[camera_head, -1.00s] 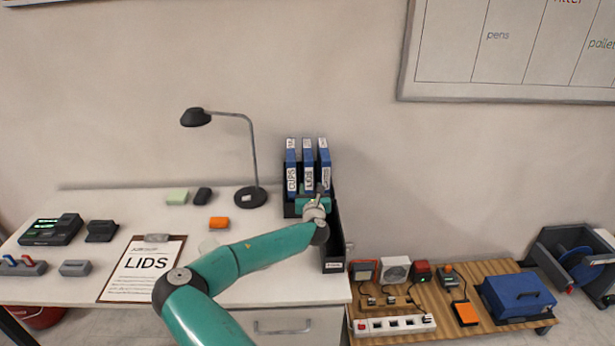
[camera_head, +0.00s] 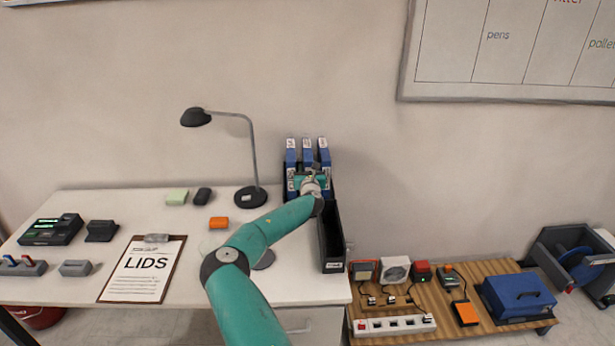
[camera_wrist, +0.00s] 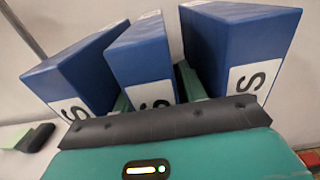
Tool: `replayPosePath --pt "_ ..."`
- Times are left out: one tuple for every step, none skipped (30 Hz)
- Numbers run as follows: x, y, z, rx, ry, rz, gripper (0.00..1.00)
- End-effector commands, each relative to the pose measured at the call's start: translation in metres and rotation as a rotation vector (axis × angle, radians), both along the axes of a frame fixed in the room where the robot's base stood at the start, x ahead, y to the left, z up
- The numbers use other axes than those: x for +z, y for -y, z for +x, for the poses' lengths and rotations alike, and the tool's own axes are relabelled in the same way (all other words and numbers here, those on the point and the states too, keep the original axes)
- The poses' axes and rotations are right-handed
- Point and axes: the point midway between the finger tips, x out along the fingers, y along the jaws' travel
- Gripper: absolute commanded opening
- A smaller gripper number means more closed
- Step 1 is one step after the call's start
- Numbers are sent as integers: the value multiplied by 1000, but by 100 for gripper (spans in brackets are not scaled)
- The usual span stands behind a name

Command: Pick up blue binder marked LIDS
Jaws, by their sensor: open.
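Three blue binders stand upright side by side in a black holder on the desk. The middle one, the LIDS binder (camera_head: 308,157), also shows in the wrist view (camera_wrist: 140,55) with the end of its white label. The left binder (camera_head: 291,158) and right binder (camera_head: 324,156) flank it. My gripper (camera_wrist: 155,92) is open, one green finger in each gap beside the middle binder. Whether the fingers touch it I cannot tell. In the head view my gripper (camera_head: 312,182) covers the lower labels.
The black holder's empty front part (camera_head: 331,255) extends toward the desk's front edge. A desk lamp (camera_head: 250,195) stands left of the binders. A clipboard (camera_head: 145,270) reading LIDS lies on the desk. A low wooden table (camera_head: 490,275) with several devices is at right.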

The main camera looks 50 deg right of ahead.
Motion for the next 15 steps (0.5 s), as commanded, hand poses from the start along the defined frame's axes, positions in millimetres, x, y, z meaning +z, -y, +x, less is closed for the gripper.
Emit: replayPosePath --pt "0 3 3 1 0 0 42" --pt "0 4 4 1 0 0 42" --pt "0 5 5 1 0 0 42" --pt "0 6 5 1 0 0 42" --pt "0 6 5 1 0 0 42" --pt "0 6 6 1 0 0 42" --pt "0 6 5 1 0 0 42" --pt "0 6 5 1 0 0 42" --pt "0 5 5 1 0 0 42" --pt "0 5 5 1 0 0 42" --pt "0 5 5 1 0 0 36" --pt "0 5 5 1 0 0 28" --pt "0 5 5 1 1 1 22" --pt "0 5 5 1 1 1 16" --pt "0 5 5 1 1 1 8"
